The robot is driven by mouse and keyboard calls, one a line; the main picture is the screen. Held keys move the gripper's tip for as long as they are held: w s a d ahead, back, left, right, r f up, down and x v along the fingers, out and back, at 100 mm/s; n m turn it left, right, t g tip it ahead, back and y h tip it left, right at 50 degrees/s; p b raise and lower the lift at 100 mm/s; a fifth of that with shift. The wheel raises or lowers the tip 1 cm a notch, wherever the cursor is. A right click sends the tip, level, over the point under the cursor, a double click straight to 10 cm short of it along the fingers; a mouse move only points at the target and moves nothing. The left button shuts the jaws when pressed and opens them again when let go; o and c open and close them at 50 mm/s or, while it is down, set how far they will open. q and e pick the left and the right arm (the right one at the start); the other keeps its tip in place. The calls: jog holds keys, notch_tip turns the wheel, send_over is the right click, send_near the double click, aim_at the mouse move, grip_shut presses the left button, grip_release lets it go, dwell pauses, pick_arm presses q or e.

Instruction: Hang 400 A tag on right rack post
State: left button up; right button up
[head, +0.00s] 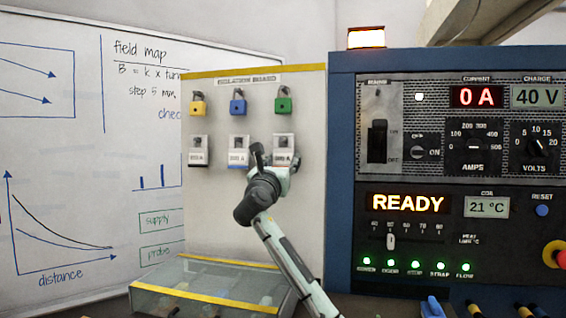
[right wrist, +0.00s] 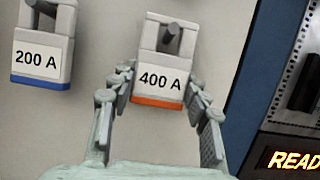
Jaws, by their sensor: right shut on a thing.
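The 400 A tag (right wrist: 160,80) is a white block with an orange lower edge. A grey peg shows through its upper opening. In the head view the tag (head: 285,142) is at the right of the lower row on the isolation board (head: 310,200). My right gripper (right wrist: 160,98) has its fingers on both sides of the tag, closed on it. In the head view the gripper (head: 273,166) partly covers the tag's lower part. The 200 A tag (right wrist: 42,50), with a blue lower edge, hangs on the peg to the left. My left gripper is out of view.
Yellow (head: 198,106), blue (head: 238,104) and green (head: 283,103) padlocks hang above the tags. Another tag (head: 198,150) hangs at the left. A clear-topped case (head: 160,300) with yellow edging stands below. The blue-framed supply cabinet (head: 342,200) is close on the right.

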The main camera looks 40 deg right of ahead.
jog(key=shift+r, duration=0.15)
jog(key=shift+r, duration=0.3)
jog(key=s+a, duration=0.5)
jog(key=shift+a+r, duration=0.25)
jog(key=shift+a, duration=0.1)
dwell(0.8)
